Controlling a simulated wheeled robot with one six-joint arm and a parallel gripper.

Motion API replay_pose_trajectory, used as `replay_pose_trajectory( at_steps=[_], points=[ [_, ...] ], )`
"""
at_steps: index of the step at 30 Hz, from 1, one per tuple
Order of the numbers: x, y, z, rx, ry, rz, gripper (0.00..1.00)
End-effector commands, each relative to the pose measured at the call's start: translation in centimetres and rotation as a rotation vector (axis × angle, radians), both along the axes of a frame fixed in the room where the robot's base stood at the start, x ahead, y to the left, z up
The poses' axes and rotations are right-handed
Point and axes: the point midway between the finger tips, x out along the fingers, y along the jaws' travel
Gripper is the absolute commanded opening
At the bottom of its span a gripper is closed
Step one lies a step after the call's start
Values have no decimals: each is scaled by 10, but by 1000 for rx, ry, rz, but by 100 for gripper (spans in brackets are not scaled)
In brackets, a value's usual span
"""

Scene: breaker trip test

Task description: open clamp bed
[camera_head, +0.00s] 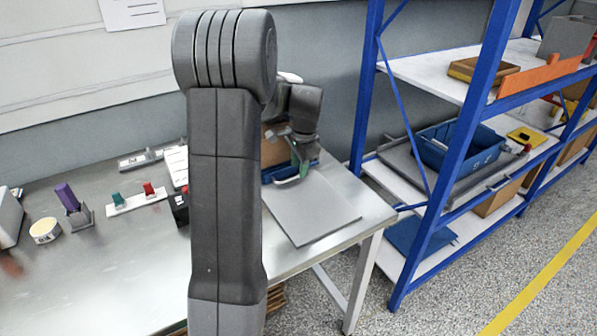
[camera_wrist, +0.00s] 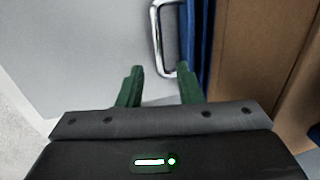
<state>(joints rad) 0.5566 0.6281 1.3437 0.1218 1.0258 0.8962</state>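A bright metal bar handle (camera_wrist: 157,38) stands beside a blue part (camera_wrist: 205,45) in the wrist view; the handle also shows in the head view (camera_head: 290,181) by the blue part's front. I cannot tell for certain whether this is the clamp bed. My gripper (camera_wrist: 160,82) has green fingers, set apart with nothing clearly held. The handle's near end shows between the fingertips; contact cannot be told. In the head view my gripper (camera_head: 304,163) is over the blue part, and my arm hides some of the bench.
A grey plate (camera_head: 315,212) lies at the bench's right end. A brown box (camera_wrist: 255,55) is close to my gripper's right. A purple block (camera_head: 67,197), a round tub (camera_head: 45,231) and a switch strip (camera_head: 137,201) stand left. Blue-framed shelving (camera_head: 463,150) stands right.

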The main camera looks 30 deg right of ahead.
Motion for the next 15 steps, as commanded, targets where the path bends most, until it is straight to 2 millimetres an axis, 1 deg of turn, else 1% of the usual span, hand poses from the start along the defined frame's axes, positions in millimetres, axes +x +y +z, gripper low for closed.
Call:
replay_pose_trajectory(
  at_steps=[1, 6, 15],
  points=[
    [1, 0, -8, 2, 2, 0, 32],
    [4, 0, -22, 1, 1, 0, 32],
    [5, 0, -25, 0, -1, 0, 32]
  ],
)
